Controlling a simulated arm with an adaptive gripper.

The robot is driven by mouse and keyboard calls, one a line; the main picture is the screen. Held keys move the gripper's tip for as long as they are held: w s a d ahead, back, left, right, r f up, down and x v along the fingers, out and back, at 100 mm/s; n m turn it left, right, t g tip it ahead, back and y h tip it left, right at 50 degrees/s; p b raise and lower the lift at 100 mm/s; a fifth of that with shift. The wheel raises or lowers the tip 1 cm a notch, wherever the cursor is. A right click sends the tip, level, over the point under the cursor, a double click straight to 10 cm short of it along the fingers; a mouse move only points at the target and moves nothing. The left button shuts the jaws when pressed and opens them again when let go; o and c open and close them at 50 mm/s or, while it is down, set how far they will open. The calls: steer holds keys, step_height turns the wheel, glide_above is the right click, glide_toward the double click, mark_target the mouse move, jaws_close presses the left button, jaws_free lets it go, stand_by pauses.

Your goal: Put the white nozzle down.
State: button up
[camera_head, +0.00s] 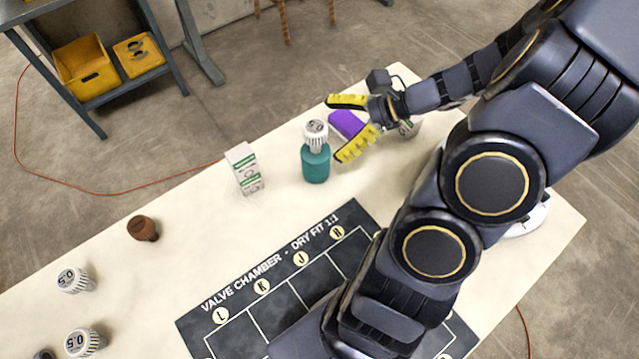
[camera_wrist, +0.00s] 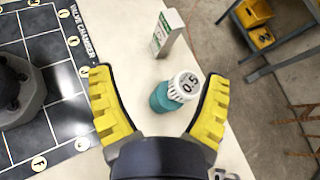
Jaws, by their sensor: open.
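A white ribbed nozzle (camera_head: 316,133) marked 0.5 sits upright on top of a teal bottle-shaped piece (camera_head: 316,166) on the table. The wrist view shows the same white nozzle (camera_wrist: 186,87) on the teal piece (camera_wrist: 163,98), between and ahead of the fingers. My gripper (camera_head: 338,128) is open, its yellow fingers spread to the right of the nozzle in the head view. In the wrist view my gripper (camera_wrist: 159,74) holds nothing. Two more white nozzles, one (camera_head: 75,280) and another (camera_head: 82,343), stand at the table's left.
A purple piece (camera_head: 346,123) lies by the fingers. A white-green box (camera_head: 245,168) stands left of the teal piece. A brown piece (camera_head: 143,228) is farther left. The dark valve chamber mat (camera_head: 240,318) lies in front; a dark grey part (camera_wrist: 20,88) is on it.

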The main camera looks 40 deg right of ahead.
steer(key=s+a+r+n+g+h, duration=0.1)
steer(key=s+a+r+n+g, duration=0.1)
steer(key=a+n+g, duration=0.3)
steer(key=s+a+r+n+g+h, duration=0.1)
steer(key=s+a+r+n+g, duration=0.15)
steer(key=a+n, duration=0.45)
steer(key=s+a+r+n+g+h, duration=0.1)
steer(key=s+a+r+n+h, duration=0.2)
steer(key=s+n+h, duration=0.5)
steer(key=s+r+n, duration=0.1)
steer(key=n, duration=0.1)
steer(key=shift+n, duration=0.4)
